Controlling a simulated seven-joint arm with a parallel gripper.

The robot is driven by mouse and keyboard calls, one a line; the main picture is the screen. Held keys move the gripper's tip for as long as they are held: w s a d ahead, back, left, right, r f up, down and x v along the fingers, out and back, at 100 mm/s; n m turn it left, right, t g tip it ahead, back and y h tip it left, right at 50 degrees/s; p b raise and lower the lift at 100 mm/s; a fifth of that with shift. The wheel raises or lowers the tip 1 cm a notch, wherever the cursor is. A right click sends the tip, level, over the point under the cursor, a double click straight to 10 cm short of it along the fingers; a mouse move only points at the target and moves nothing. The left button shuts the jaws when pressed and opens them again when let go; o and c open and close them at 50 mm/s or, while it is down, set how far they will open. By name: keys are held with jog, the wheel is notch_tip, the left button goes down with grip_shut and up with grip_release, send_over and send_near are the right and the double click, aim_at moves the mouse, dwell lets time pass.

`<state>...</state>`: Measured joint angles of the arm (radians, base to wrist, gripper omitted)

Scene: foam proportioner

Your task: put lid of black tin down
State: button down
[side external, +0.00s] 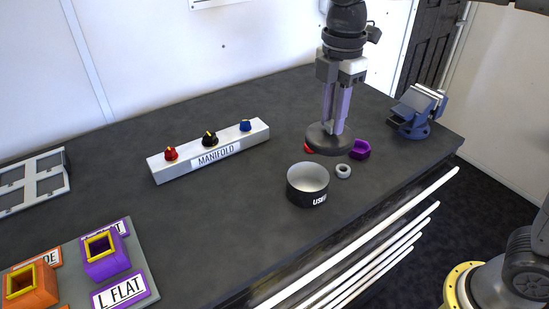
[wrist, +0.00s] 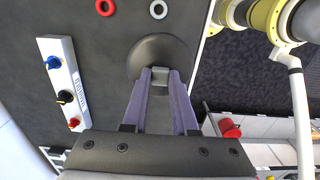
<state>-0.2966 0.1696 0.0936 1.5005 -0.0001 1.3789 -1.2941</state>
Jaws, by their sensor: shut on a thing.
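The black tin (side external: 307,186) stands open on the dark bench, with a pale inside and white lettering on its wall. Its round dark lid (side external: 318,139) is beneath my gripper (side external: 334,128), to the right of and behind the tin. My gripper is shut on a small grey knob on top of the lid. I cannot tell whether the lid touches the bench. The tin is not visible in the wrist view.
A red ring (wrist: 105,7) and a white ring (side external: 343,171) lie near the lid, with a purple piece (side external: 360,149) to its right. A manifold with three knobs (side external: 209,150) stands left. A blue vise (side external: 414,113) is at the right. Bench between manifold and tin is clear.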

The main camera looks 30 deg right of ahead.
jog(key=w+a+f, duration=0.1)
jog(key=w+f, duration=0.2)
jog(key=w, duration=0.1)
jog(key=w+a+f, duration=0.1)
jog(key=w+f, duration=0.3)
jog(key=w, duration=0.1)
jog(key=w+a+f, duration=0.1)
jog(key=w+f, duration=0.3)
jog(key=w, duration=0.1)
jog(key=shift+w+a+f, duration=0.1)
jog(key=shift+a+f, duration=0.05)
jog(key=shift+w+f, duration=0.25)
jog(key=shift+f, duration=0.1)
jog(key=shift+s+f, duration=0.1)
jog(key=shift+f, duration=1.3)
jog(key=shift+f, duration=0.15)
jog(key=c, duration=0.7)
grip_release()
